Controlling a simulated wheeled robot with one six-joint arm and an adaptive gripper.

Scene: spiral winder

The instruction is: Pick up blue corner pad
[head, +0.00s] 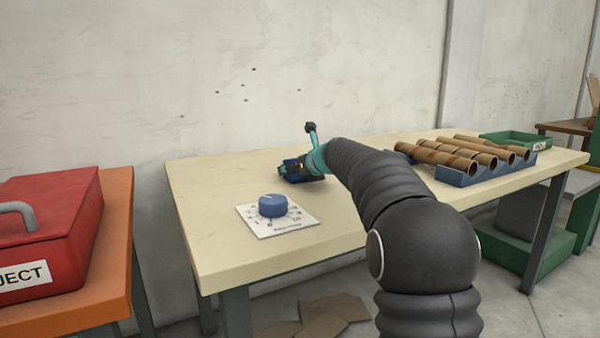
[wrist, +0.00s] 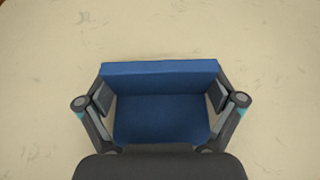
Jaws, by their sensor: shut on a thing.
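The blue corner pad (wrist: 160,118) fills the middle of the wrist view, with a raised wall along its far side. My gripper (wrist: 160,100) has one finger against its left side and one against its right side, and is shut on it. In the head view the pad (head: 290,172) shows partly behind my gripper (head: 303,168), over the cream table. The near part of the pad is hidden by the gripper body in the wrist view. I cannot tell whether the pad touches the table top.
A blue dial on a white plate (head: 272,206) is on the cream table (head: 215,225) in front of the pad. Several brown cardboard tubes (head: 450,160) lie on a blue rack to the right, near a green tray (head: 515,140). A red box (head: 50,220) stands at left.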

